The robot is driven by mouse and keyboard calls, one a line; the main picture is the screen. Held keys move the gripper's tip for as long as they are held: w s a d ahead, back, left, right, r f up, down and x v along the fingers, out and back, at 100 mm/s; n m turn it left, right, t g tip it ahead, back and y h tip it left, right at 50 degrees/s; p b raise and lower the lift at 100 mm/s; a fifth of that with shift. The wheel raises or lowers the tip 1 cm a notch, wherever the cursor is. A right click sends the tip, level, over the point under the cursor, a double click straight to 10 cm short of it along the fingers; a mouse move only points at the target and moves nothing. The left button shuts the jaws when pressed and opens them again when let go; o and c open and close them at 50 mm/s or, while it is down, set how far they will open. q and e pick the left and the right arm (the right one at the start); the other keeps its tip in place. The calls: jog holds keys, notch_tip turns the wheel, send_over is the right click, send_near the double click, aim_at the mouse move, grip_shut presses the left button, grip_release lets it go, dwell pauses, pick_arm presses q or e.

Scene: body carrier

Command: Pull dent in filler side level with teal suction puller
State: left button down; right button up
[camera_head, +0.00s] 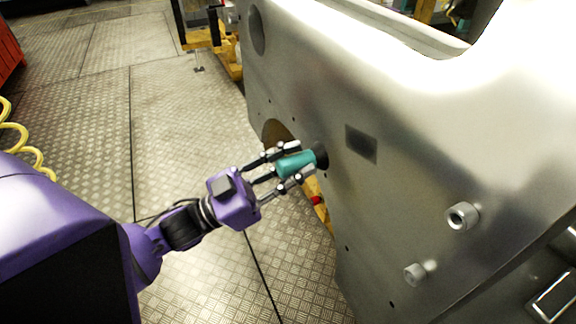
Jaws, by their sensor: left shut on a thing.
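The teal suction puller (292,165) is held between the fingers of my left gripper (290,166), which is shut on its handle. Its dark cup (321,156) points right and is at the silvery body side panel (400,200); it looks to be against the metal, but I cannot tell whether it is sealed. A dark square patch (361,144) lies on the panel just right of the cup. A dent cannot be made out; it may be hidden by the cup. My right gripper is not in view.
Two round bosses (462,216) stick out of the panel at lower right. A yellow stand (229,62) shows behind the panel. A yellow coiled hose (20,140) hangs at the left edge. The tread-plate floor (100,100) is mostly clear.

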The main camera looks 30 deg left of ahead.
pick_arm(q)
jog(key=w+d, duration=0.4)
jog(key=w, duration=0.1)
jog(key=shift+w+d, duration=0.15)
jog(key=shift+w, duration=0.15)
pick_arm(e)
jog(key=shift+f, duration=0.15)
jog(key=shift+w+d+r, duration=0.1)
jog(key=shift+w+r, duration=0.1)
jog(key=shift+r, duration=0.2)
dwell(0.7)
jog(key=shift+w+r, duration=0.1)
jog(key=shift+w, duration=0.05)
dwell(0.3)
pick_arm(q)
jog(key=shift+w+d+p, duration=0.3)
jog(key=shift+w+d, duration=0.2)
jog(key=shift+w, duration=0.1)
dwell(0.5)
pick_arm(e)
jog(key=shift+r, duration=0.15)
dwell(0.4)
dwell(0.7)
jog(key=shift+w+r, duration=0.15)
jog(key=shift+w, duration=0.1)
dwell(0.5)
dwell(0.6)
